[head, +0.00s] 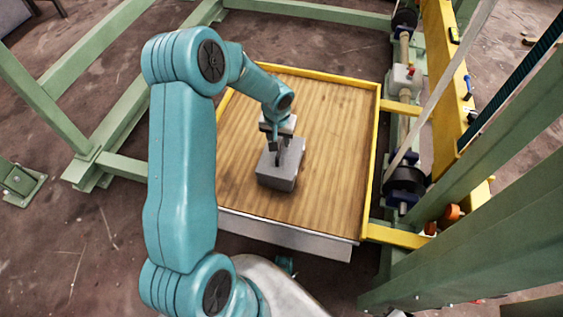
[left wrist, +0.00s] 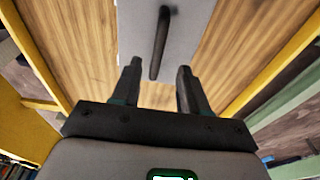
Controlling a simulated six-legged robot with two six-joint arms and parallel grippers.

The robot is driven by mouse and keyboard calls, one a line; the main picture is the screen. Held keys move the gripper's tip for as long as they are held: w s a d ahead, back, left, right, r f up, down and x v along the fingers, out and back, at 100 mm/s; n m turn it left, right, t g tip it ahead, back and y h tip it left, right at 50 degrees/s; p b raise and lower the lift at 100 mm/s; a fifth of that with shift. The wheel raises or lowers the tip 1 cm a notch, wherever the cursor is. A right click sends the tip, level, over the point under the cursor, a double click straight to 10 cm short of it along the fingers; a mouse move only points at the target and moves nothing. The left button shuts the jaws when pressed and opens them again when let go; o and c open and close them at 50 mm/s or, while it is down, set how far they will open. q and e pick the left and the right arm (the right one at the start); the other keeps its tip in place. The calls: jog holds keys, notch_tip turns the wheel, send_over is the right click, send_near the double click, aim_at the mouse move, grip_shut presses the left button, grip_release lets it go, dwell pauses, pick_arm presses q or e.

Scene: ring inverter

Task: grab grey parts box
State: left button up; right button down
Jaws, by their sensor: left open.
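The grey parts box (head: 282,170) sits on the wooden platform (head: 335,150), left of its middle in the head view. A dark bar handle stands on top of the box. In the left wrist view the box (left wrist: 190,30) is at the top, and its handle (left wrist: 160,42) lies ahead of the gap between the fingers. My right gripper is not in view.
A yellow rim (head: 375,140) edges the wooden platform. Green frame beams (head: 130,100) stand around it. A yellow post with rollers and blue fittings (head: 405,185) is on the right. The platform's right half is clear.

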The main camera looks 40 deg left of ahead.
aim_at(281, 146)
pick_arm(q)
jog(key=f, duration=0.2)
jog(key=f+b, duration=0.1)
jog(key=f, duration=0.2)
jog(key=shift+w+f+b, duration=0.3)
jog(key=shift+w+b, duration=0.05)
jog(key=shift+b, duration=0.05)
grip_shut()
jog(key=shift+w+r, duration=0.1)
jog(key=shift+r, duration=0.05)
dwell(0.9)
